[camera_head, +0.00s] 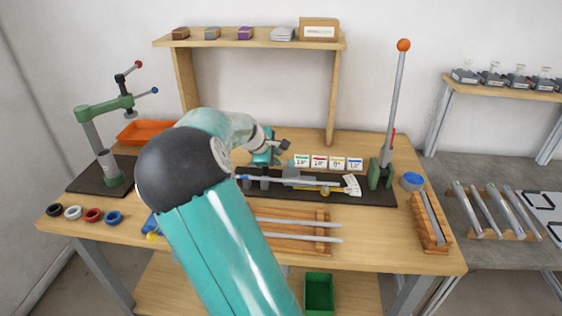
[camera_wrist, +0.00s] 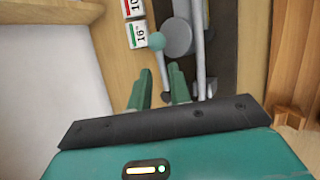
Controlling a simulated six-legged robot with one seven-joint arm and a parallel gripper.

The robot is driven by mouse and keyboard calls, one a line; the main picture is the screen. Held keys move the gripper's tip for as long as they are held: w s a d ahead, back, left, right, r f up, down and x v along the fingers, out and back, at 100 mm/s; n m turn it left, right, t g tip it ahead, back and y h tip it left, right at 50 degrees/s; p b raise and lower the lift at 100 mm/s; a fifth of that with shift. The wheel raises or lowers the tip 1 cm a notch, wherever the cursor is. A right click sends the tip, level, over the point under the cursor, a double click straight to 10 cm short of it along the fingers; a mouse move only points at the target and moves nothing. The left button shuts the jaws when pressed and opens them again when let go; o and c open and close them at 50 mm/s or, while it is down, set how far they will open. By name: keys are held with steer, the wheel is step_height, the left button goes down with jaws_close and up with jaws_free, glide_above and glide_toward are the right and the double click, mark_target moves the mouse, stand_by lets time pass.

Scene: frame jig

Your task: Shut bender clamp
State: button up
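The bender (camera_head: 290,181) sits on a dark base plate in the middle of the bench, with metal bars and a grey cylinder along it. In the wrist view a grey round part (camera_wrist: 177,38) and a metal bar (camera_wrist: 198,45) lie over the dark plate. A small lever with a pale green ball end (camera_wrist: 156,41) stands beside them; it looks like the clamp handle. My gripper (camera_wrist: 160,78) is open, its two green fingers apart, with the lever just beyond the gap. I cannot tell whether they touch. In the head view my teal gripper body (camera_head: 264,150) is over the bender's left part; its fingertips are hidden.
A tall lever with an orange knob (camera_head: 403,46) rises at the bender's right end. Number cards (camera_head: 328,163) stand behind the bender. Wooden racks with rods (camera_head: 322,232) lie in front.

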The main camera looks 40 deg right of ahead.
mark_target(284, 163)
steer(key=x, duration=0.4)
steer(key=shift+f, duration=0.1)
jaws_close()
